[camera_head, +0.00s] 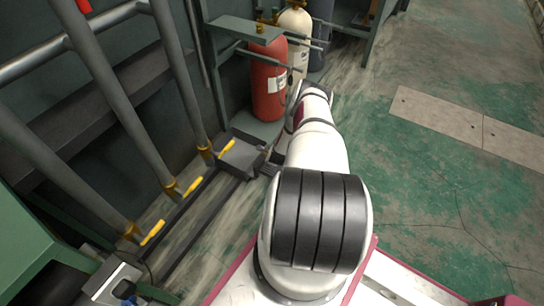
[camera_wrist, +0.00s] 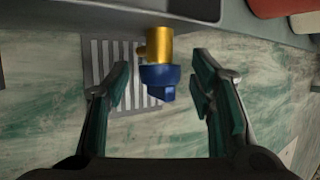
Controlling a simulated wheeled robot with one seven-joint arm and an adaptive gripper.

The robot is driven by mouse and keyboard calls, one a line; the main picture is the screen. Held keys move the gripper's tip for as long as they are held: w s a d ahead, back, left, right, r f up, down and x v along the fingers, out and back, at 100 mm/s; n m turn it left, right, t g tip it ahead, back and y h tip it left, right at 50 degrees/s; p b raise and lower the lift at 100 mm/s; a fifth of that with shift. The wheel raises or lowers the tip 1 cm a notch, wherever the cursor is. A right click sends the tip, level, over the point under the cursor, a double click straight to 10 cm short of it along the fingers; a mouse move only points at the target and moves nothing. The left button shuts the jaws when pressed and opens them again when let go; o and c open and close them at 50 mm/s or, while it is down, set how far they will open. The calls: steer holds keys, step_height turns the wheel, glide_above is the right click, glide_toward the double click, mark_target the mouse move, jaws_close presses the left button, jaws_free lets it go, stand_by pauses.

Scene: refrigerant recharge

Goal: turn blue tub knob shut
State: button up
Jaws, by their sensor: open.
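The blue knob (camera_wrist: 160,80) sits on a brass valve stem (camera_wrist: 158,45) that comes out from a grey tub (camera_wrist: 185,8) at the top of the wrist view. My gripper (camera_wrist: 163,86) is open, with one finger on each side of the knob. A gap shows between the knob and each finger. In the head view the grey tub (camera_head: 240,157) lies by the wall pipes, left of my arm. My arm hides the knob there.
Red (camera_head: 268,92) and cream (camera_head: 296,40) cylinders stand behind the tub in a green rack (camera_head: 245,30). Pipes with yellow valve handles (camera_head: 190,184) line the left side. A striped floor grate (camera_wrist: 98,65) lies below the knob. Open floor (camera_head: 430,190) is to the right.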

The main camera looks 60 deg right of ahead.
steer(key=v, duration=1.2)
stand_by(0.5)
